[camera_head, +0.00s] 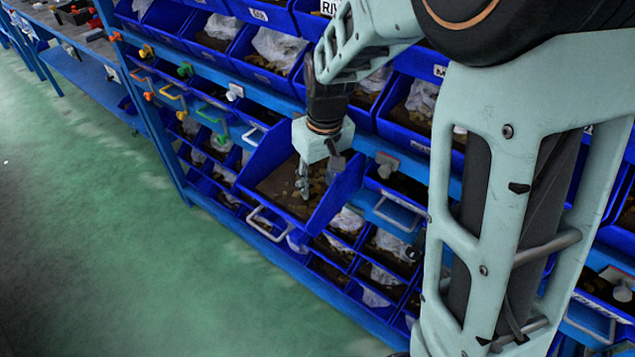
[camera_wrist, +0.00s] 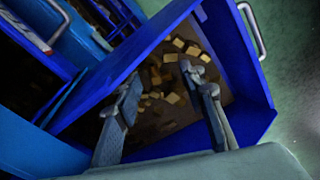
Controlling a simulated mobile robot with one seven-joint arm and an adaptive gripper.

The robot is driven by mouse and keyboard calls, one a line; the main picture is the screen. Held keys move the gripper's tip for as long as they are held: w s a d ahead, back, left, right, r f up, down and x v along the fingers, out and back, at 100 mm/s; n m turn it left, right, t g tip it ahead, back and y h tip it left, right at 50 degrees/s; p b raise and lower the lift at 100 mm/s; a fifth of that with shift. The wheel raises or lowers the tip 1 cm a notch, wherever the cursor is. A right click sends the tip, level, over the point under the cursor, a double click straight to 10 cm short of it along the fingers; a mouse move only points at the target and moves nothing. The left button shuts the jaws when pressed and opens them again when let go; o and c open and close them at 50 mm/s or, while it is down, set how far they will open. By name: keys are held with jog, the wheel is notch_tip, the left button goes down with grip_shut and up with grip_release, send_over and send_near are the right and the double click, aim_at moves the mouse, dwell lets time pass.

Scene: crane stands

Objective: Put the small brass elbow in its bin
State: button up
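A blue bin (camera_head: 248,178) is pulled out from the rack, with small brass-coloured pieces (camera_head: 318,187) on its brown bottom. The wrist view also shows the bin (camera_wrist: 252,118) and the loose pieces (camera_wrist: 170,98), several of them blocky. I cannot single out the small brass elbow among them. My gripper (camera_head: 303,186) points down into this bin. In the wrist view my gripper (camera_wrist: 163,80) has its two fingers well apart, with no piece visibly held between them. I cannot tell whether the fingertips touch the pieces.
Rows of blue bins (camera_head: 275,47) with plastic bags and parts fill the rack around the pulled-out bin. Its metal handle (camera_head: 267,226) sticks out over the aisle. The green floor (camera_head: 110,230) at left is clear. A shelf (camera_head: 82,42) with loose items stands farther left.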

notch_tip(320, 180, up, 11)
jog(key=s, duration=0.1)
jog(key=shift+d, duration=0.4)
jog(key=shift+r, duration=0.15)
